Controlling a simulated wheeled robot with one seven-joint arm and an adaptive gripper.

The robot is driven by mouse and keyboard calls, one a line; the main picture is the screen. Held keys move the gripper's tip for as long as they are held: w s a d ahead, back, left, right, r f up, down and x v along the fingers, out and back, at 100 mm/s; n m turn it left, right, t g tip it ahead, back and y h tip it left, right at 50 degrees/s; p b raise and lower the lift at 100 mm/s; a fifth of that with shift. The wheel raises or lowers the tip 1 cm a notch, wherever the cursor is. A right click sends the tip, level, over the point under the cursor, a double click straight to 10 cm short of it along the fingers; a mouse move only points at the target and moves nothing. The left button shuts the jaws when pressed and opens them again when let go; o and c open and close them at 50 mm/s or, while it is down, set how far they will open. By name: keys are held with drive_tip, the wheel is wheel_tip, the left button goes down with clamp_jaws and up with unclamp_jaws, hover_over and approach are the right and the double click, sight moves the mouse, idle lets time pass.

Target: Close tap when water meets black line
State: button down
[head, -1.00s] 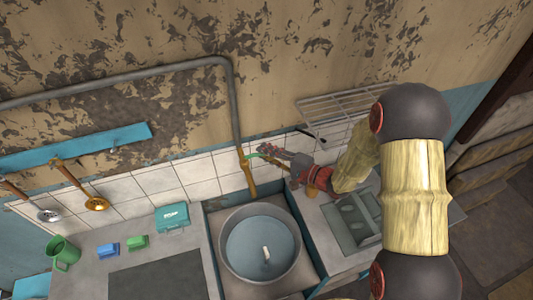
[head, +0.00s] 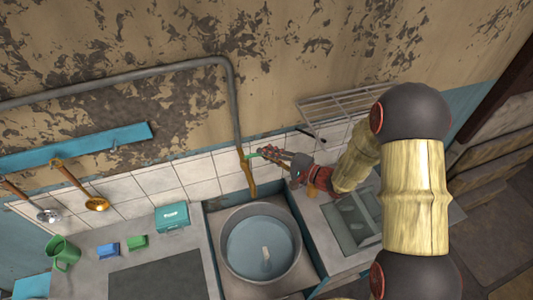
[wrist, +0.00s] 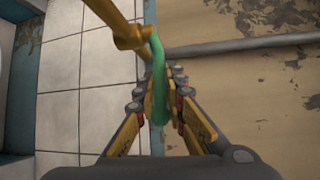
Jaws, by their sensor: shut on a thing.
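The tap (head: 249,178) is a yellow-brown pipe on the tiled wall, with a green lever handle (wrist: 158,95) at its top. My gripper (wrist: 160,82) is shut on the green handle, one finger on each side of it. In the head view my gripper (head: 268,153) reaches the handle from the right. A round metal pot (head: 224,254) stands in the sink below the tap and holds blue-grey water (head: 258,238). A pale upright patch (head: 266,255) shows in the water; I cannot tell whether it is a stream. No black line can be made out.
A dish rack (head: 325,104) hangs on the wall behind my arm. A sink insert (head: 352,222) lies right of the pot. A teal box (head: 172,217), small blue and green blocks and a green mug (head: 63,252) stand on the left counter.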

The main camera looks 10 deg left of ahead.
drive_tip(key=shift+f, duration=0.2)
drive_tip(key=shift+w+f+n+g+b, duration=0.15)
drive_tip(key=shift+w+n+g+b, duration=0.25)
drive_tip(key=shift+b, duration=0.85)
drive_tip(key=shift+a+n+g+y+b, duration=0.2)
drive_tip(key=shift+n+g+y+b, duration=0.25)
drive_tip(key=shift+g+b, duration=0.4)
drive_tip(key=shift+r, duration=0.2)
drive_tip(key=c, duration=1.9)
unclamp_jaws()
drive_tip(key=shift+w, duration=0.15)
drive_tip(key=shift+r, duration=0.1)
